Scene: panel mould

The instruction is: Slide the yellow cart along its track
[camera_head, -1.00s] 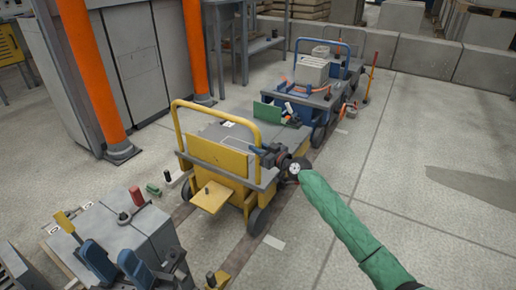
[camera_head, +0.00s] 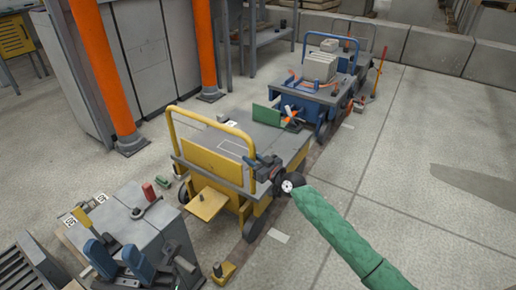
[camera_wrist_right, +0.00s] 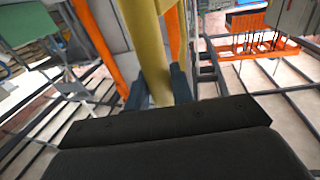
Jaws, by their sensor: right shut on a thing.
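The yellow cart (camera_head: 218,168) stands upright in the middle of the head view, on a dark track (camera_head: 240,258) in the floor. Its yellow push bar (camera_head: 212,124) rises at the near end. My right gripper (camera_head: 268,168) is at the right side of the bar. The right wrist view shows its blue-grey fingers shut around the yellow bar (camera_wrist_right: 152,60). My left gripper (camera_head: 122,260) is at the lower left, its two blue fingers apart and empty, in front of a grey box. Part of the track is hidden under the cart.
A blue cart (camera_head: 312,88) stands beyond the yellow one. A small yellow block (camera_head: 222,270) sits by the track's near end. The grey box (camera_head: 130,222) is at the lower left. Orange posts (camera_head: 98,70) stand behind at left. The floor at right is clear.

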